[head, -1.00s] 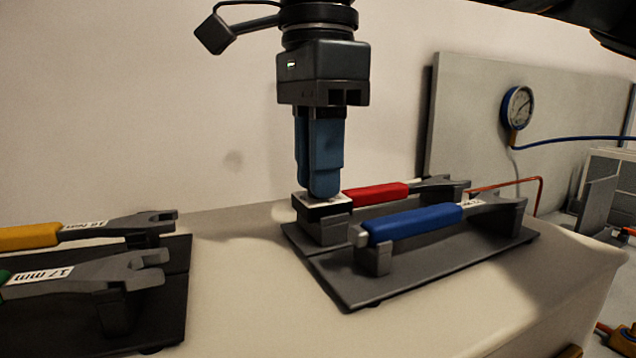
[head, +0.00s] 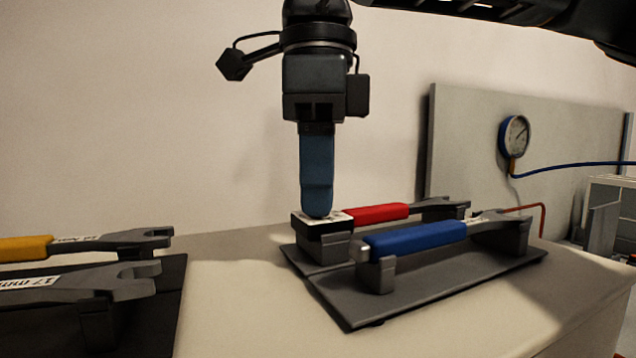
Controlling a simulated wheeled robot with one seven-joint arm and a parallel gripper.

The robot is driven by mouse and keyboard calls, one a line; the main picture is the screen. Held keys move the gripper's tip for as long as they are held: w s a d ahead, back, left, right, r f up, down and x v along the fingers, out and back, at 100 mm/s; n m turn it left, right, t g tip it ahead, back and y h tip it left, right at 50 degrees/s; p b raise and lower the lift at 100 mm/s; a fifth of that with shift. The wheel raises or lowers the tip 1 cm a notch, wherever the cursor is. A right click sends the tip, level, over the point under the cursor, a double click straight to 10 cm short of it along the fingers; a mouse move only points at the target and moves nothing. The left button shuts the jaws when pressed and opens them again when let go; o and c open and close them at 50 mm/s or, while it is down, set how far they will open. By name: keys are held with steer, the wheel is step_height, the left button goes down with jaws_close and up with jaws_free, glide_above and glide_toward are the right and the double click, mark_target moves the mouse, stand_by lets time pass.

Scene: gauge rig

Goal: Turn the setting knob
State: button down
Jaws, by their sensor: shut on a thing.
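My gripper (head: 317,214) points straight down with its blue fingers (head: 317,175) shut on the setting knob. The fingers hide the knob, at the near left end of the red-handled wrench (head: 376,214). A dark block with a white top (head: 322,229) is directly under the fingertips. The red-handled wrench lies on a dark grey base plate (head: 345,305), its open jaw to the right. A blue-handled wrench (head: 418,238) lies in front of it on the same plate, with a bare metal end on its left.
To the left, a yellow-handled wrench (head: 25,247) and a wrench marked 17 mm (head: 90,282) rest on another dark plate. A grey panel (head: 470,150) with a round gauge (head: 514,136) and blue hose stands behind right. The tabletop (head: 240,300) between the plates is clear.

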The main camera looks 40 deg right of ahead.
stand_by(0.3)
steer(key=c, duration=1)
jaws_free()
steer(key=shift+r+p, duration=0.5)
steer(key=shift+r, duration=3.45)
